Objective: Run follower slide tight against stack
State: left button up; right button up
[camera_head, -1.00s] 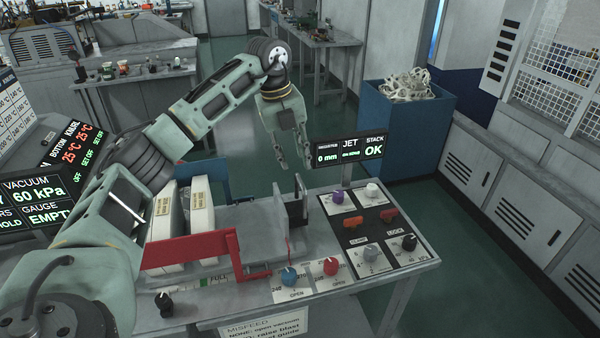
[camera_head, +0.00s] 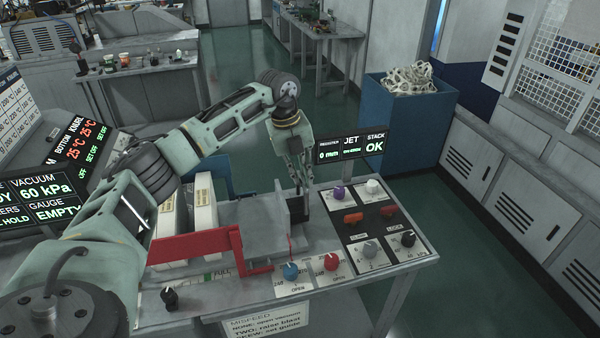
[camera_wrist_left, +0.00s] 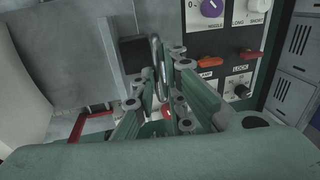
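My left gripper (camera_head: 305,207) points down at the right end of the grey feed trough (camera_head: 262,236). A dark upright block (camera_head: 296,209) stands beside its fingers. In the left wrist view the fingers (camera_wrist_left: 163,72) are apart by a narrow gap, with a thin metal upright (camera_wrist_left: 157,52) near the tips. The dark block (camera_wrist_left: 133,53) is just left of them. I cannot tell whether the fingers touch either part, or which part is the follower slide. White labelled packs (camera_head: 204,213) stand left of the trough. The display (camera_head: 352,147) reads STACK OK. My right gripper is not in view.
A red guard (camera_head: 195,246) runs along the front left of the trough. Blue (camera_head: 291,271) and red (camera_head: 331,262) knobs sit at the front edge. A control panel (camera_head: 383,246) with knobs and orange switches lies close on the right.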

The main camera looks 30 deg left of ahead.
pick_arm(q)
grip_shut()
jog(key=s+a+b, duration=0.5)
jog(key=s+a, duration=0.6)
jog(key=s, duration=0.2)
jog(key=shift+s+a, duration=0.2)
jog(key=shift+a, duration=0.05)
jog(key=o, duration=0.6)
grip_release()
jog(key=shift+s, duration=0.1)
jog(key=shift+c, duration=0.2)
